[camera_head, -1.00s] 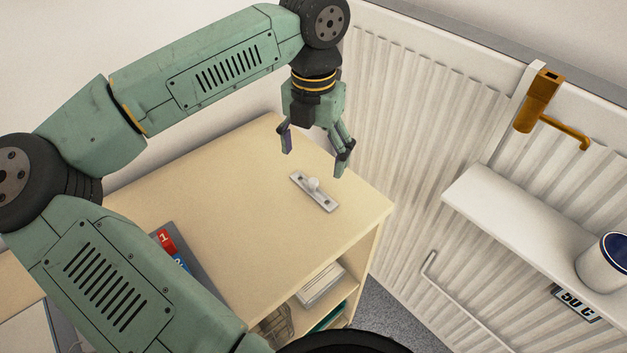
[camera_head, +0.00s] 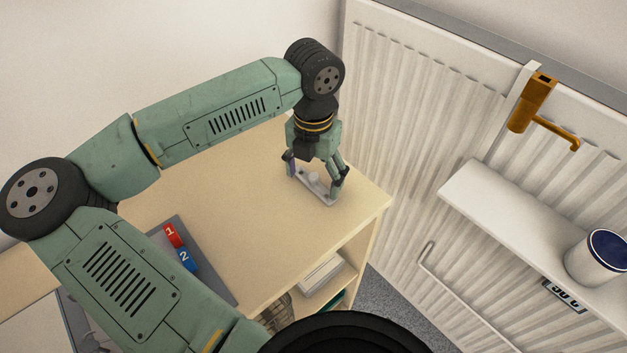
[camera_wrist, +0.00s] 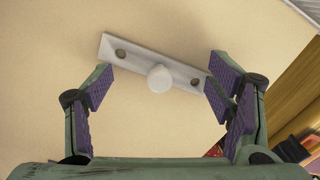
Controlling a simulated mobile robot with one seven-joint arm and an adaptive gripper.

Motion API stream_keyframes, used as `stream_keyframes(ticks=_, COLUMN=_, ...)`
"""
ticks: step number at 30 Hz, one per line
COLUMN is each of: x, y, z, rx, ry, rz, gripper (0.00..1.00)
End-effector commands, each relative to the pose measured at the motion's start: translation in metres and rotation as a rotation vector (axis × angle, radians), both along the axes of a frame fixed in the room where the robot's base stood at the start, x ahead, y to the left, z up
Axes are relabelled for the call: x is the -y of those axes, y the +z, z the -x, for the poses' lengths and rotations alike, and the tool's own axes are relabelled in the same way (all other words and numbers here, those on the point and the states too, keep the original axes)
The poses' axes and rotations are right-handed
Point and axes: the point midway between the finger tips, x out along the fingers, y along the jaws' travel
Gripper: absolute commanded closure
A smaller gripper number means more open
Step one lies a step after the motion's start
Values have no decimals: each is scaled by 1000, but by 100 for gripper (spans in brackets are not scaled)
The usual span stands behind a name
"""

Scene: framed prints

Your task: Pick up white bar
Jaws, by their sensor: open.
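The white bar (camera_head: 318,187) is a flat plate with a round knob in its middle. It lies on the beige top of a low cabinet (camera_head: 230,225). In the wrist view the white bar (camera_wrist: 140,57) lies slightly tilted, with a dark hole toward each end and the knob facing me. My gripper (camera_head: 314,180) is open and points down right over the bar. In the wrist view my gripper (camera_wrist: 160,88) has its purple-padded fingers spread on either side of the knob, near the bar's two ends. I cannot tell whether the fingers touch the bar.
A grey board with a red block (camera_head: 172,235) and a blue block (camera_head: 185,260) lies at the cabinet's left front. A white radiator (camera_head: 420,150) stands close on the right, with a shelf (camera_head: 500,215) holding a white cup (camera_head: 597,260). The cabinet top around the bar is clear.

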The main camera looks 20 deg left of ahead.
Motion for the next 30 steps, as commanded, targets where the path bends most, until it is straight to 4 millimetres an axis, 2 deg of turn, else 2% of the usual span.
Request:
stream_keyframes(ticks=2, x=0, y=0, z=0, rx=0, ry=0, rz=0, gripper=33)
stream_keyframes(ticks=30, x=0, y=-1, z=0, rx=-2, ry=0, rz=0, gripper=96)
